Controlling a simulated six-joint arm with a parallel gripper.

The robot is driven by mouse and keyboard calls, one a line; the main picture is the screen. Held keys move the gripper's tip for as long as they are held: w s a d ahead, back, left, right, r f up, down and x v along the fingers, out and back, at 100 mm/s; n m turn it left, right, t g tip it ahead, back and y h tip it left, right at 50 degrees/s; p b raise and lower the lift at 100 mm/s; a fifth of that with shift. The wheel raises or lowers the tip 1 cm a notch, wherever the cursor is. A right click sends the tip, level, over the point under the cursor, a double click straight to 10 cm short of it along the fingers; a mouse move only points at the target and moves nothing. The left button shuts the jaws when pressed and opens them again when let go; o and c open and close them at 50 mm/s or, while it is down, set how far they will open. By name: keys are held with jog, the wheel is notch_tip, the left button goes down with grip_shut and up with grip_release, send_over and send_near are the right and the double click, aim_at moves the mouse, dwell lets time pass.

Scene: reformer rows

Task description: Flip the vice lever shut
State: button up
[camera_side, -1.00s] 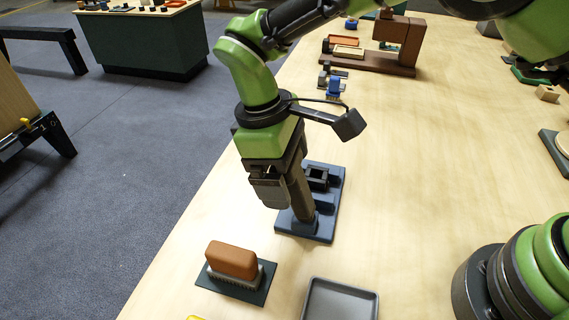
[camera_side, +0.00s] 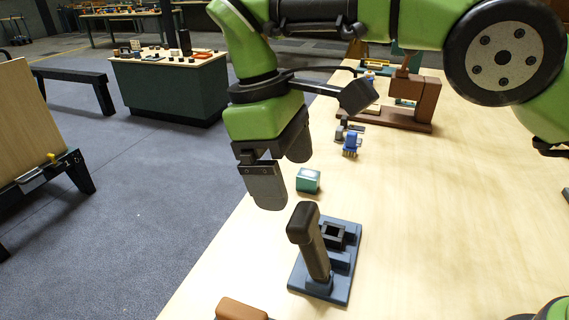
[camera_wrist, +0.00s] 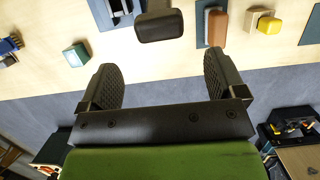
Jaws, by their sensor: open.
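The vice (camera_side: 345,275) is a blue-grey plate with raised blocks, standing on the table in the side view. Its lever (camera_side: 313,252) has a thick dark brown handle and stands up from the near end of the plate, leaning slightly left. My gripper (camera_side: 283,175) is open and empty, above and left of the lever's top, apart from it. In the wrist view, my gripper (camera_wrist: 162,80) shows both fingers wide apart. The lever's handle end (camera_wrist: 160,25) lies beyond the gap between them, and part of the vice plate (camera_wrist: 103,14) shows behind it.
A green box (camera_side: 308,180) stands behind the vice, close to the gripper. A brown-topped brush (camera_side: 238,310) is at the front. A blue item (camera_side: 351,144) and a brown stand (camera_side: 420,105) are farther back. The table right of the vice is clear.

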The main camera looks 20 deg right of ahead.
jog(key=shift+c, duration=1.3)
jog(key=shift+d+r+n, duration=0.1)
jog(key=shift+r+n, duration=0.1)
jog(key=shift+n, duration=0.1)
jog(key=c, duration=0.3)
jog(key=r+n, duration=0.1)
jog(key=n, duration=0.1)
jog(key=d+r+n+t+y, duration=0.1)
jog(key=n, duration=0.1)
jog(key=s+d+r+n, duration=0.1)
jog(key=r+n, duration=0.1)
jog(key=shift+r+n+t+y, duration=0.1)
jog(key=shift+n+t+y, duration=0.2)
jog(key=shift+n+t, duration=0.1)
grip_shut()
jog(key=s+d+r+n+t+y, duration=0.2)
jog(key=s+d+r+n+y, duration=0.15)
jog(key=n, duration=0.55)
jog(key=n+t, duration=0.1)
jog(key=n, duration=0.1)
send_near(306, 216)
jog(key=x, duration=0.7)
jog(key=shift+w+a+f, duration=0.1)
jog(key=shift+f, duration=0.15)
